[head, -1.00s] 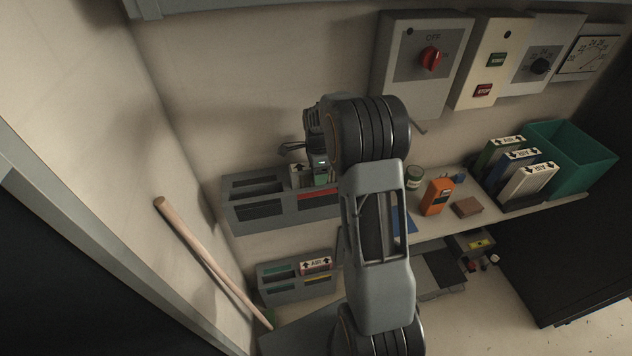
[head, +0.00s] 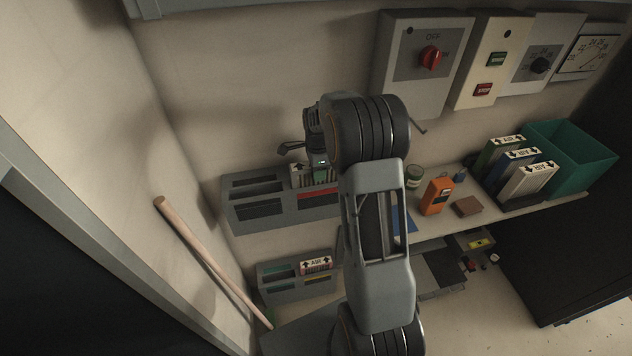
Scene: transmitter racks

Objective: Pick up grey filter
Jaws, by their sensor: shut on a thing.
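The grey filter (head: 299,174) is a pale block with arrow marks on its top. It stands in the upper grey wall holder, and its right part is hidden by my gripper. My gripper (head: 318,172) is over the holder, pointing down, and is shut on this filter. The fingertips are small and partly hidden by my wrist. The filter's lower part is hidden inside the holder.
The upper holder (head: 262,216) has empty slots to the left. A lower holder (head: 290,289) carries a filter marked AIR (head: 316,266). Green, blue and white filters stand at right beside a teal bin (head: 572,160). An orange device (head: 436,196) stands on the shelf. A wooden pole (head: 212,262) leans at left.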

